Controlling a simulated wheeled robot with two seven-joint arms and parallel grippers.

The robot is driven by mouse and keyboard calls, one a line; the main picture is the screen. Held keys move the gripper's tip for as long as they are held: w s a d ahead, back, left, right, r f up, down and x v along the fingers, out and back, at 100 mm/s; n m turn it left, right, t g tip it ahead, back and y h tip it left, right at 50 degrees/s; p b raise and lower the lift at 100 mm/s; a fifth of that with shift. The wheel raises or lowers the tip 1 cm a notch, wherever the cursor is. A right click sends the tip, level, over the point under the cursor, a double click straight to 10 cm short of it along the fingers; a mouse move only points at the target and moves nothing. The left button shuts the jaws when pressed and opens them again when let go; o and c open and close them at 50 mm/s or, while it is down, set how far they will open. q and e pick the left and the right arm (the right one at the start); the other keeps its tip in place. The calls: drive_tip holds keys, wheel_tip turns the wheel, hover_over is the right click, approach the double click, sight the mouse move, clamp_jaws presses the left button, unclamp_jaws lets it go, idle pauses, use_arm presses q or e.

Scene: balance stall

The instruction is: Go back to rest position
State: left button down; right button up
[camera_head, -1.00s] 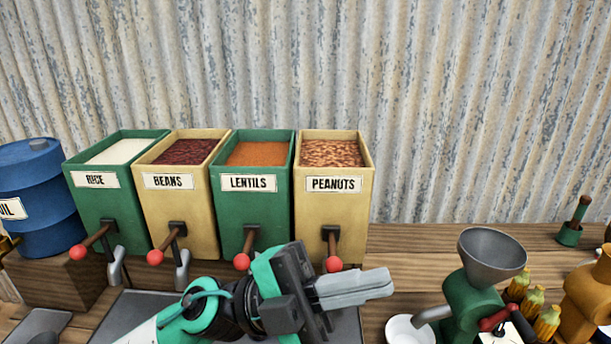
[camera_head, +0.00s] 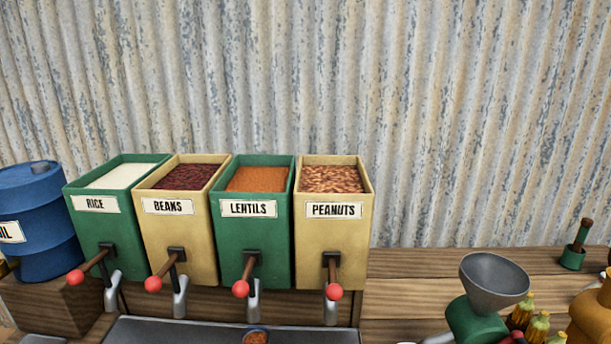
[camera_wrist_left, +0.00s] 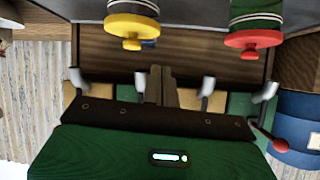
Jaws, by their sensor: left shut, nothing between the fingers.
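My left gripper (camera_wrist_left: 162,86) shows in the left wrist view, with its two fingers together and nothing between them. The dispenser spouts appear blurred on both sides of it, and I cannot tell its distance to them. Neither gripper shows in the head view. In the head view, four labelled bins stand in a row: rice (camera_head: 97,228), beans (camera_head: 182,232), lentils (camera_head: 252,233) and peanuts (camera_head: 335,235). A small bowl (camera_head: 256,337) with orange-brown contents shows at the bottom edge, below the lentils spout, mostly cut off.
A blue barrel (camera_head: 40,225) stands at the far left. A green grinder with a grey funnel (camera_head: 493,284) and yellow corn cobs (camera_head: 537,328) are at the lower right. The plank table (camera_head: 420,268) is clear between peanuts and grinder.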

use_arm(q)
drive_tip(key=s+a+f+g, duration=0.2)
drive_tip(key=s+f+g, duration=0.2)
drive_tip(key=s+f, duration=0.4)
drive_tip(key=s+a+f+g, duration=0.3)
drive_tip(key=s+f+g, duration=0.25)
drive_tip(key=s, duration=0.35)
wheel_tip(320, 180, down, 30)
drive_tip(key=s+f, duration=0.1)
drive_tip(key=s+a+f+g+y, duration=0.1)
drive_tip(key=s+a+f, duration=0.2)
drive_tip(key=s+f, duration=1.6)
drive_tip(key=shift+g, duration=0.35)
